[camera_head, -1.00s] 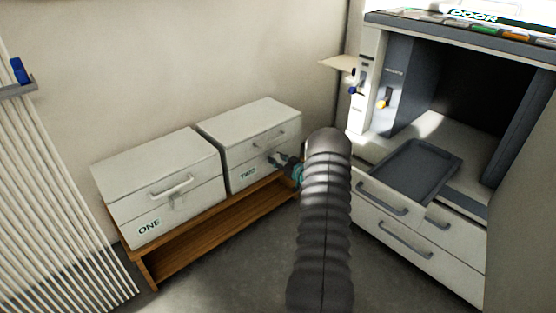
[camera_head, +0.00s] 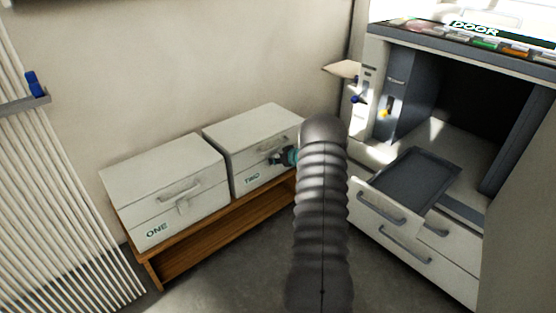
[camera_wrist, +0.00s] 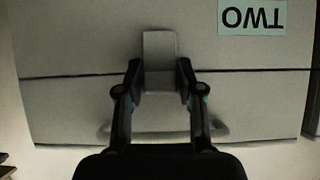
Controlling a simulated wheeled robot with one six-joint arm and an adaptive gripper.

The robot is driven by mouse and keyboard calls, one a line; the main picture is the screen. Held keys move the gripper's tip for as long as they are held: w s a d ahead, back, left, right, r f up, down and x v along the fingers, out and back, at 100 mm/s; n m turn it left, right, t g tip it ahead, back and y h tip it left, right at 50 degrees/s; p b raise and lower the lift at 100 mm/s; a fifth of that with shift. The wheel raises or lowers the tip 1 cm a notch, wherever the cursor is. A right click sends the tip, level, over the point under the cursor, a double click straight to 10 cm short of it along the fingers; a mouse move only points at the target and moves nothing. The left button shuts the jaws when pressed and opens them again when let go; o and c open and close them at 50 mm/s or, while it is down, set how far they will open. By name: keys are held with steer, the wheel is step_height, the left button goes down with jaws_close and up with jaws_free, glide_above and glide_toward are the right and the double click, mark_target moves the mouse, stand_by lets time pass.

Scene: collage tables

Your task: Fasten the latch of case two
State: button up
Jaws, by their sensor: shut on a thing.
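Case two (camera_head: 240,140) is a white box with a closed lid and a TWO label (camera_head: 252,180), standing right of case one (camera_head: 150,170). My gripper (camera_head: 281,159) is at the front of case two, just under its handle. In the wrist view, which is upside down, the latch (camera_wrist: 159,50) is a pale flat plate lying across the lid seam. My gripper (camera_wrist: 160,80) has a finger on each side of the latch and is shut on it. The handle (camera_wrist: 108,132) of case two is partly hidden behind the fingers.
Both cases stand on a low wooden bench (camera_head: 212,246) against the wall. A white slatted rack (camera_head: 50,200) stands at the left.

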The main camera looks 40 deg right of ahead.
stand_by(0.3)
steer(key=o, duration=1)
steer(key=a+v, duration=0.1)
steer(key=v, duration=1.1)
steer(key=shift+d, duration=0.45)
steer(key=shift+c, duration=0.2)
